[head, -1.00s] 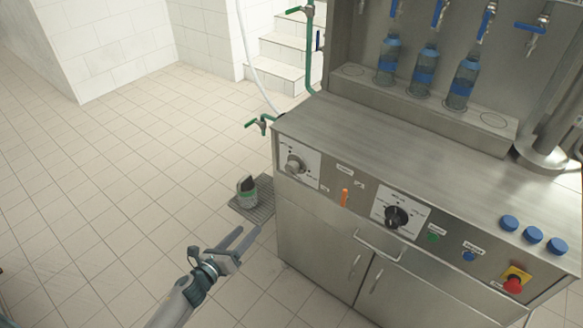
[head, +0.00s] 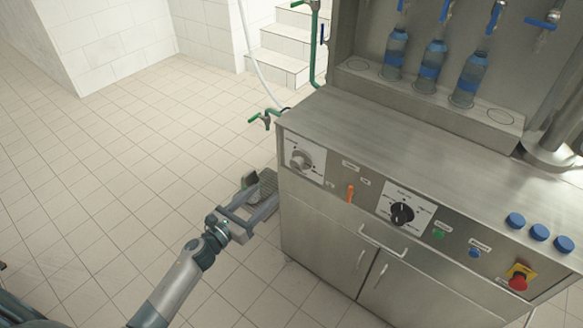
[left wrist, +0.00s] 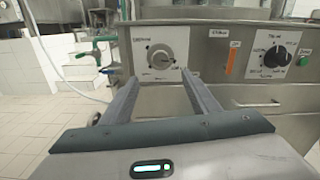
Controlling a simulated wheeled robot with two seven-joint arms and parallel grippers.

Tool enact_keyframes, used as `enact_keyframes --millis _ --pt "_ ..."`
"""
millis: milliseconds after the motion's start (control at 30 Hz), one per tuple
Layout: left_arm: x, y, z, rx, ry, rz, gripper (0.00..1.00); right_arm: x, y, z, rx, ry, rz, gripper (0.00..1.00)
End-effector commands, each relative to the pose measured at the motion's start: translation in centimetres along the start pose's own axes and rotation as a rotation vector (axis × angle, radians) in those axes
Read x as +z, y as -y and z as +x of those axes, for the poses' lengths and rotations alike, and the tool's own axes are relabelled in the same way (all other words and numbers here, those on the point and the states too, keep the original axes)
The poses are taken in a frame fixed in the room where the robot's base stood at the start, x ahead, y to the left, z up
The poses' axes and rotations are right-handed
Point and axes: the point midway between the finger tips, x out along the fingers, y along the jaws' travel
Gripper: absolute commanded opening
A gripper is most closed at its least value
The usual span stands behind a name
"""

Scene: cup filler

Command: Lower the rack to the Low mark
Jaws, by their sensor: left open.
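The rack seems to be the steel shelf (head: 357,65) bearing three water bottles (head: 432,67) at the back of the machine. The front panel carries a silver knob (head: 300,160) on a white dial at its left end, a black knob (head: 402,213) on another dial, and an orange lever (head: 350,193) between them. No Low mark is readable. My left gripper (head: 273,194) is open and empty, left of and below the silver knob in the head view. In the left wrist view the silver knob (left wrist: 161,57) shows between and beyond the fingertips (left wrist: 160,78). My right gripper is out of view.
A green button (head: 438,234), a blue button (head: 474,252) and a red stop button (head: 518,282) line the panel. A handle (head: 383,240) juts from the front. A green-handled tap (head: 265,119) sticks out at the left corner. The tiled floor at left is clear.

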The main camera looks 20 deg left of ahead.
Motion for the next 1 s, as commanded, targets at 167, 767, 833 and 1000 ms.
enact_keyframes --millis 167,767,833,1000 --pt "0.3 0.1 2.8 -0.001 0.002 -0.002 0.55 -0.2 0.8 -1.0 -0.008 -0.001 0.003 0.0" --pt "0.2 0.1 12.5 0.0 0.001 -0.005 0.55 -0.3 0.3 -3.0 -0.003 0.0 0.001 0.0" --pt "0.1 0.1 13.3 0.0 0.001 -0.003 0.55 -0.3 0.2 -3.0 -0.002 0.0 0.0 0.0" --pt "0.1 0.1 14.8 0.0 0.0 -0.002 0.55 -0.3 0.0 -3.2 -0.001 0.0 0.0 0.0"
